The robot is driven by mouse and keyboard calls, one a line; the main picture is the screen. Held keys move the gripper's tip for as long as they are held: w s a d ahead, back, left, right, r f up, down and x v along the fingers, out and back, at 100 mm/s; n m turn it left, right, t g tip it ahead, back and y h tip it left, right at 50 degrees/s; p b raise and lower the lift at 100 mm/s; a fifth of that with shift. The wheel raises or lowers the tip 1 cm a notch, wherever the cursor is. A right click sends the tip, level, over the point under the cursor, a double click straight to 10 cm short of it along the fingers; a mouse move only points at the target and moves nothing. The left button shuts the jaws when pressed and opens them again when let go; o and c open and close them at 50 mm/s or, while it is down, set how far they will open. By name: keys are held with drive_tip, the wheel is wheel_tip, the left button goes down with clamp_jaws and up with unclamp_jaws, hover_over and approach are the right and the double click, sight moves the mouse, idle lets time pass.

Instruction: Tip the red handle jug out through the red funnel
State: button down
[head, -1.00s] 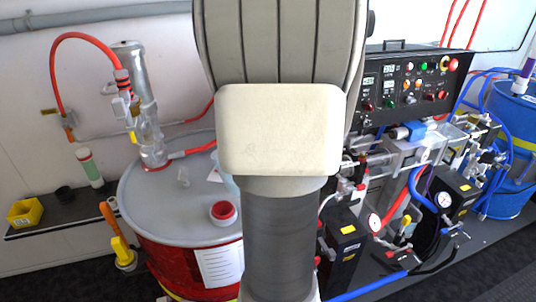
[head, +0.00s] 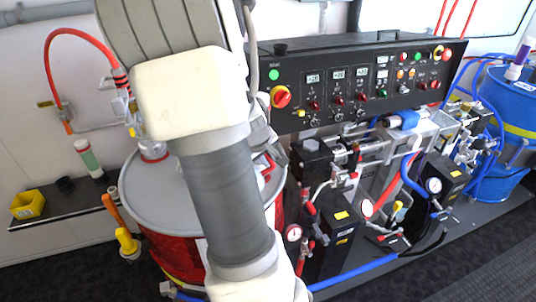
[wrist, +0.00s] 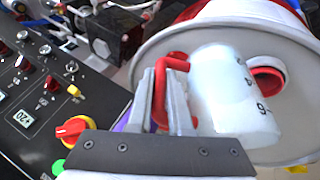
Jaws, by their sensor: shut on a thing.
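My gripper (wrist: 165,95) is shut on the red handle (wrist: 176,64) of the jug in the wrist view. The jug (wrist: 235,92) has a whitish, translucent body with dark markings and hangs over the grey drum lid. The red funnel (wrist: 268,78) shows beside the jug, on the lid; the jug partly covers it. I cannot tell how far the jug is tilted or whether it touches the funnel.
The red drum's grey lid (head: 150,205) is below my arm. A black control panel (head: 345,80) with knobs stands at the right, close to my gripper in the wrist view. Pumps, gauges and blue hoses (head: 408,180) fill the right. A yellow bin (head: 27,204) sits on the left shelf.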

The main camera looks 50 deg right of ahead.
drive_tip(key=shift+w+a+p, duration=0.1)
drive_tip(key=shift+a+p, duration=0.05)
drive_tip(key=shift+p, duration=0.35)
drive_tip(key=shift+r+g+h, duration=0.1)
drive_tip(key=shift+g+h, duration=0.2)
drive_tip(key=shift+r+p, duration=0.1)
drive_tip(key=shift+p, duration=0.35)
drive_tip(key=shift+w+a+n+g+h+p, duration=0.2)
drive_tip(key=shift+n+g+h+p, duration=0.15)
drive_tip(key=shift+h, duration=0.25)
drive_tip(key=shift+w+a+r+g+h, duration=0.1)
drive_tip(key=shift+a+g+h, duration=0.2)
drive_tip(key=shift+h, duration=0.5)
drive_tip(key=shift+w+a+r+n+g+h+b, duration=0.15)
drive_tip(key=shift+r+n+g+h+b, duration=0.15)
drive_tip(key=shift+h+b, duration=0.2)
drive_tip(key=a+h+b, duration=0.1)
drive_tip(key=w+a+r+g+h+b, duration=0.1)
drive_tip(key=shift+w+n+h, duration=0.15)
drive_tip(key=shift+n+h, duration=0.15)
drive_tip(key=shift+n, duration=0.05)
drive_tip(key=w+a+r+n+g+h+b, duration=0.1)
drive_tip(key=w+a+r+h, duration=0.2)
drive_tip(key=a+h, duration=0.1)
drive_tip(key=shift+a+r+n+g+h, duration=0.25)
drive_tip(key=shift+a+n+g+h, duration=0.1)
drive_tip(key=shift+a+n+h, duration=0.1)
